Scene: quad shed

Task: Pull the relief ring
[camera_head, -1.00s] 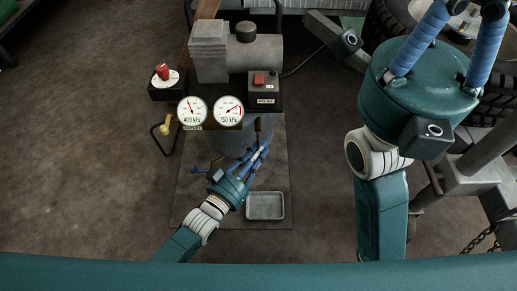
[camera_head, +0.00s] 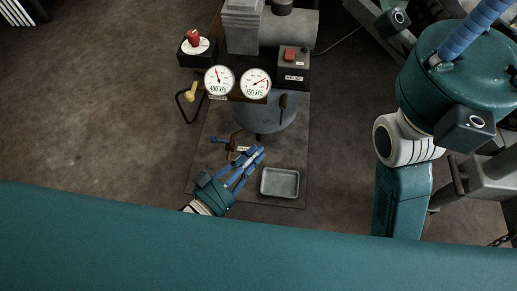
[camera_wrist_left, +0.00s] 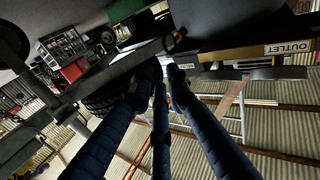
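In the wrist view a small dark ring (camera_wrist_left: 174,40) hangs just beyond my left fingertips; I cannot tell whether it is the relief ring, and no ring is clear in the head view. My left gripper (camera_head: 254,156) is low in front of the compressor tank (camera_head: 270,118), left of the grey tray. Its blue fingers converge in the wrist view (camera_wrist_left: 160,78), tips close together. I see nothing held, and contact with the ring cannot be judged. My right gripper (camera_head: 480,25) points up at the right, its fingertips cut off by the frame.
Two pressure gauges (camera_head: 219,80) and a box with a red switch (camera_head: 292,66) sit above the tank. A red knob (camera_head: 194,39) is at the left. A blue-handled valve (camera_head: 218,140) is near my left fingers. The grey tray (camera_head: 280,183) lies on the floor mat. Open floor is left.

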